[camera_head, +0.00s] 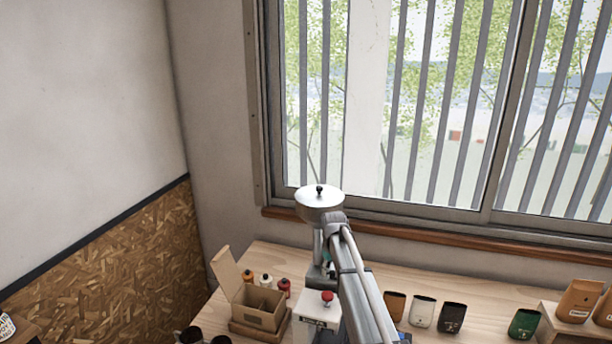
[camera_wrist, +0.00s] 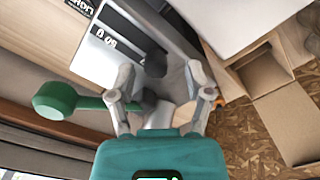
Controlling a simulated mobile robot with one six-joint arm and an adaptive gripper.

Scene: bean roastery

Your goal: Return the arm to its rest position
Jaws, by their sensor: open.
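My arm reaches forward over the wooden counter in the head view, its far end beside a machine with a round, pale hopper lid and black knob (camera_head: 319,201). My gripper (camera_wrist: 158,88) is open in the wrist view, fingers spread. In the head view its fingers are hidden behind the arm and machine. Between and beyond the fingers are grey machine parts and a dark rounded piece. A green round-ended piece with a thin stem (camera_wrist: 55,100) reaches from the left toward the left finger; I cannot tell whether they touch.
An open cardboard box (camera_head: 260,308) and several small bottles stand left of the arm. A white device with a red knob (camera_head: 321,306) is close beside it. Several pouches, including a green one (camera_head: 523,323), stand to the right. The window (camera_head: 430,110) is behind the counter.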

